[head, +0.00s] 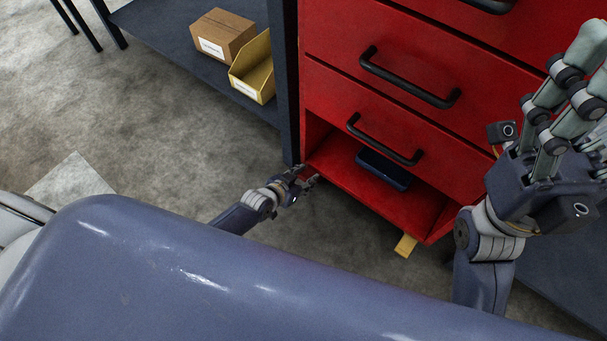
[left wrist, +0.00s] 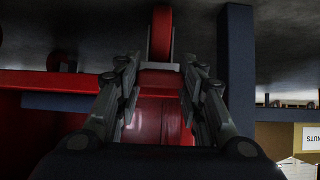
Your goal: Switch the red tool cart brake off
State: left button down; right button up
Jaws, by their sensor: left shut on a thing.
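The red tool cart (head: 385,185) stands in the middle right of the head view, with black-handled drawers over an open bottom shelf. My left gripper (head: 305,182) is low at the cart's bottom left corner. In the left wrist view its two fingers (left wrist: 160,75) stand on either side of a narrow red piece (left wrist: 160,35), which looks like the cart's brake part. The fingers are shut on it, though the contact itself is hard to see.
A dark blue shelf unit (head: 160,35) stands close left of the cart, holding a cardboard box (head: 222,37) and a yellow bin (head: 254,70). A dark blue case (head: 384,169) lies in the cart's bottom shelf. A yellow piece (head: 405,246) shows under the cart. Floor at left is clear.

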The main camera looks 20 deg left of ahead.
dwell(0.5)
pick_arm(q)
jog(key=c, duration=1)
grip_release()
jog(key=shift+c, duration=0.2)
jog(key=shift+s, duration=0.1)
jog(key=v, duration=1.1)
jog(key=shift+s+a+r, duration=0.15)
jog(key=shift+s+r, duration=0.05)
jog(key=shift+r, duration=0.15)
